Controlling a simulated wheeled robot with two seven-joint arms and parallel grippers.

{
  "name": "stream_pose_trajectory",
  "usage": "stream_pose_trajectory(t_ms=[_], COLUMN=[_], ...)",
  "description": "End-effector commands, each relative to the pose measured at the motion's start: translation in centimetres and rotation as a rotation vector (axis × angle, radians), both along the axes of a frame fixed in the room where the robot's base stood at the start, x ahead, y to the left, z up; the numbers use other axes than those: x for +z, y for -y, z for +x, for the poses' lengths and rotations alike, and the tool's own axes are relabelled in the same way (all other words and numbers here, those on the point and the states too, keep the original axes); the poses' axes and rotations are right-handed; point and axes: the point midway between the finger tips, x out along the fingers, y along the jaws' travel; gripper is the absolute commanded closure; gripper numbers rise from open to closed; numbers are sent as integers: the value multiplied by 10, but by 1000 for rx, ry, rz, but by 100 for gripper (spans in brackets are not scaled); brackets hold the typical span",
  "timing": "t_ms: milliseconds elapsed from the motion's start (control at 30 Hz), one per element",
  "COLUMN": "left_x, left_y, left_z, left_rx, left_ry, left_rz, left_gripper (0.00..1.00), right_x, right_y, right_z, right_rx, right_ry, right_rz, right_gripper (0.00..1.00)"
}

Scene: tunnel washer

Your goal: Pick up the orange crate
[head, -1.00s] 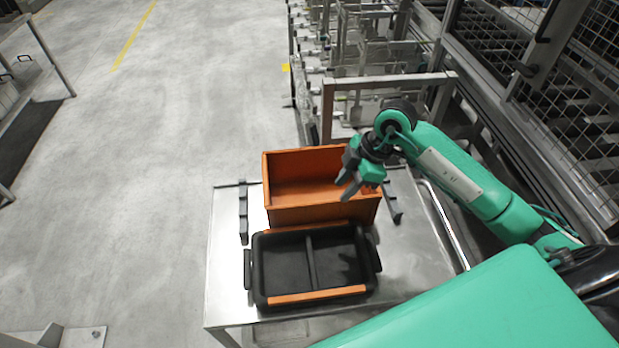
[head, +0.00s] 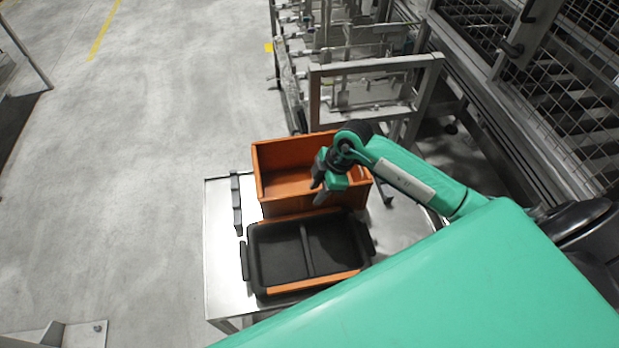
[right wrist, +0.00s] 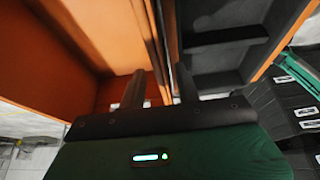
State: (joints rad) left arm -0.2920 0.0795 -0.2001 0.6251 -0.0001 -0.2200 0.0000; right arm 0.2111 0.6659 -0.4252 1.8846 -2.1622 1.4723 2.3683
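The orange crate (head: 285,183) is an open box at the back of a metal table, behind a black tray (head: 305,250) with orange end strips. My right gripper (head: 318,194) is over the crate's near wall, fingers pointing down. In the right wrist view the two fingers (right wrist: 160,88) are apart, with the crate's wall edge (right wrist: 158,45) running between them in the picture. I cannot tell whether they touch it. The crate's interior fills the left of that view, and the black tray (right wrist: 225,60) is at the right. My left gripper is not in view.
The metal table (head: 220,230) has a dark rail (head: 237,205) left of the crate. A metal frame rack (head: 375,65) stands behind the table, and mesh fencing is at the right. Open grey floor (head: 130,170) lies to the left.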

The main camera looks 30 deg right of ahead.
Motion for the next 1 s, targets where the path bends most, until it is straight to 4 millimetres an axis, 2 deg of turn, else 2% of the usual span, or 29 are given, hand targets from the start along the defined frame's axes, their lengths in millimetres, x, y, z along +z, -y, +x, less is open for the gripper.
stream_pose_trajectory(t_ms=[33, 67, 233, 500, 667, 1000], left_x=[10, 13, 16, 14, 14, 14], left_y=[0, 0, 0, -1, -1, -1], left_z=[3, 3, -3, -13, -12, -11], left_rx=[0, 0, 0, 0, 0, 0], left_ry=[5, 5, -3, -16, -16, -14], left_rz=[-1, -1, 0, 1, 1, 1], left_gripper=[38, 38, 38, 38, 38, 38], right_x=[-4, -8, -28, -32, -32, -32], right_y=[-3, -4, -11, -11, -11, -11], right_z=[-2, -2, 0, 1, 1, 1], right_rx=[-2, -1, -1, 0, 0, 0], right_ry=[-6, -6, -3, 0, 0, 0], right_rz=[1, 1, 1, 0, 0, 0], right_gripper=[67, 67, 67, 67, 99, 100])
